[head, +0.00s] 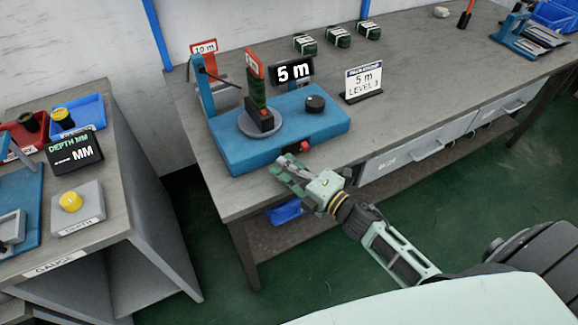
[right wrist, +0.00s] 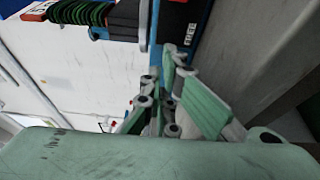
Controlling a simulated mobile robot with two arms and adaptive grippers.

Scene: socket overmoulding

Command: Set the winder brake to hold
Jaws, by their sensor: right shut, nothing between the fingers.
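The winder (head: 240,148) is a blue machine on the grey bench, with a round grey turntable and a black knob (head: 315,103) on top. A small red control (head: 303,146) sits at its front edge, likely the brake; its setting is too small to read. My right gripper (head: 283,170) is shut and empty, just in front of the winder's front face, left of the red control. In the right wrist view its green fingers (right wrist: 165,100) are close to the winder's blue side (right wrist: 187,22), which bears a dark label. I cannot tell whether they touch. My left gripper is out of view.
A 5 m display (head: 293,71) stands behind the winder and a 5 m level card (head: 364,84) to its right. Several green wrapped bundles (head: 338,36) lie at the back. A gauge bench (head: 120,200) is at the left. The bench's middle right is clear.

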